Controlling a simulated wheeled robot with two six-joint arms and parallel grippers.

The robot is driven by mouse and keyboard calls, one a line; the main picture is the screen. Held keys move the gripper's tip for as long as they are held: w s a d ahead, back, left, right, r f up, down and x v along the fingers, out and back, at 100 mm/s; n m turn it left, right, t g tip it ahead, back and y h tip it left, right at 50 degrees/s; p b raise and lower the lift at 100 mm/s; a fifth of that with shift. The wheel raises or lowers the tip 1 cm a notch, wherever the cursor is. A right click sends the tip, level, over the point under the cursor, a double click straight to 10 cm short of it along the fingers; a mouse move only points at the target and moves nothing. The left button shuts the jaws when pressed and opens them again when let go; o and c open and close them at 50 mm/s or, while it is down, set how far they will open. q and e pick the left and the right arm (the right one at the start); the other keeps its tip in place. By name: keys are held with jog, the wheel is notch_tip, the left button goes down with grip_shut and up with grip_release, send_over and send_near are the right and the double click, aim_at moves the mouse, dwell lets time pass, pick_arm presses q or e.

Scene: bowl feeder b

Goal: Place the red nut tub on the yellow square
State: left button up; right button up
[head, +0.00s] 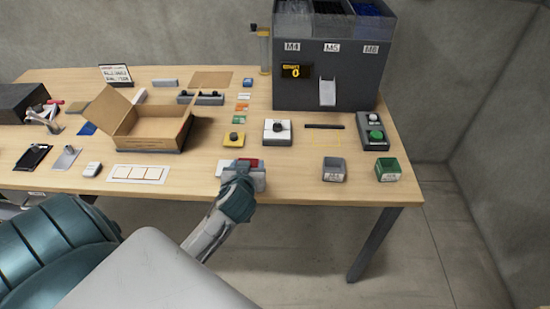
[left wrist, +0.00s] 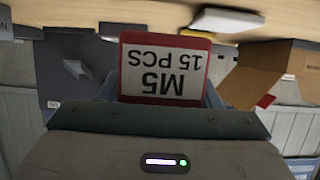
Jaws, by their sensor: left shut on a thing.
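The red nut tub (head: 248,162) is at the table's front edge in the head view, mostly hidden by my left gripper (head: 240,172). In the left wrist view the red tub (left wrist: 165,70) fills the middle, and its white label reads "M5 15 PCS" upside down. My left gripper (left wrist: 165,98) is shut on it, with a bluish finger on each side. I cannot tell whether the tub touches the table. Faint yellow lines (head: 338,144) on the table below the feeder chute may be the yellow square. My right gripper is not in view.
A grey tub (head: 334,170) and a green tub (head: 388,169) stand at the front right. The dark feeder (head: 325,82) with its chute (head: 327,92) stands behind. A yellow button box (head: 234,139), a white button box (head: 277,132) and an open cardboard box (head: 150,128) are nearby.

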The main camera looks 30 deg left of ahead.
pick_arm(q)
jog(key=w, duration=0.3)
jog(key=w+d+p, duration=0.1)
jog(key=w, duration=0.2)
jog(key=w+d+p, duration=0.1)
jog(key=w, duration=0.2)
jog(key=shift+d+f, duration=0.1)
jog(key=shift+f, duration=0.25)
jog(key=shift+w+d, duration=0.2)
jog(key=shift+w, duration=0.35)
notch_tip(320, 180, down, 3)
jog(key=shift+w+r+p, duration=0.1)
jog(key=shift+r+p, duration=0.1)
jog(key=shift+p, duration=0.55)
jog(key=shift+f, duration=0.4)
jog(key=shift+f, duration=0.15)
jog(key=o, duration=1)
